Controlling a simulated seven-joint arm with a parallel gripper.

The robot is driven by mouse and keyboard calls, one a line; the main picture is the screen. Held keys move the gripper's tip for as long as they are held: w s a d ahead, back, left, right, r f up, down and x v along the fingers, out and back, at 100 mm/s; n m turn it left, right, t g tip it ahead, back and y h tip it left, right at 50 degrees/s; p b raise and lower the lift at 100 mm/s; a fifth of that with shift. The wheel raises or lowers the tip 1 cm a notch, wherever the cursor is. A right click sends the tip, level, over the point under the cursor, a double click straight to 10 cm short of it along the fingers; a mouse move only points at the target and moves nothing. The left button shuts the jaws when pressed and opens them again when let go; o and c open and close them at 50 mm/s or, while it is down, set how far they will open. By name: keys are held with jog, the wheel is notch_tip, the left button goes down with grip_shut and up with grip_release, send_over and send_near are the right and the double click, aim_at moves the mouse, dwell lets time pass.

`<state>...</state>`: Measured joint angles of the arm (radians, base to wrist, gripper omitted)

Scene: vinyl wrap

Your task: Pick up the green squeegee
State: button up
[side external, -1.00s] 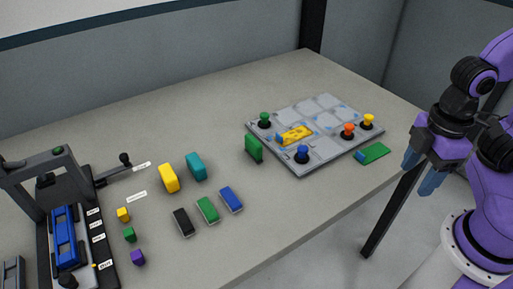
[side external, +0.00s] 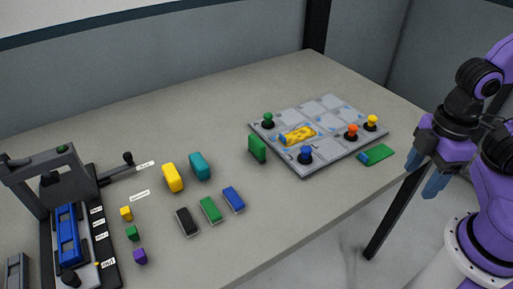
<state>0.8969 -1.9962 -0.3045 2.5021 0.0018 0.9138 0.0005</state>
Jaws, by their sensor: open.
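A flat green piece with a blue end (side external: 378,154), which looks like the green squeegee, lies on the table just off the near right edge of the grey board. My gripper (side external: 424,174) is open and empty, with its blue fingers pointing down. In the picture it is to the right of the green piece, apart from it and beyond the table's right edge. Other green things are an upright block (side external: 257,149) left of the board and a block with a pale base (side external: 210,209) nearer the front.
The grey board (side external: 330,105) carries several coloured knobs and a yellow piece with a blue end (side external: 298,135). Yellow (side external: 173,177), teal (side external: 200,166), black (side external: 187,222) and blue (side external: 233,199) blocks stand mid-table. A black-framed fixture (side external: 45,165) is at left. The front right table is clear.

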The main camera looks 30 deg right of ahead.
jog(key=o, duration=0.6)
jog(key=shift+c, duration=0.2)
notch_tip(320, 180, up, 4)
jog(key=n, duration=0.5)
send_over(256, 140)
jog(key=f, duration=1.1)
jog(key=shift+s+d+f, duration=0.15)
jog(key=shift+s+f, duration=0.05)
jog(key=shift+f, duration=0.2)
jog(key=shift+w+f, duration=0.15)
jog(key=shift+f, duration=1.35)
jog(key=shift+w+f, duration=0.1)
jog(key=shift+f, duration=1.35)
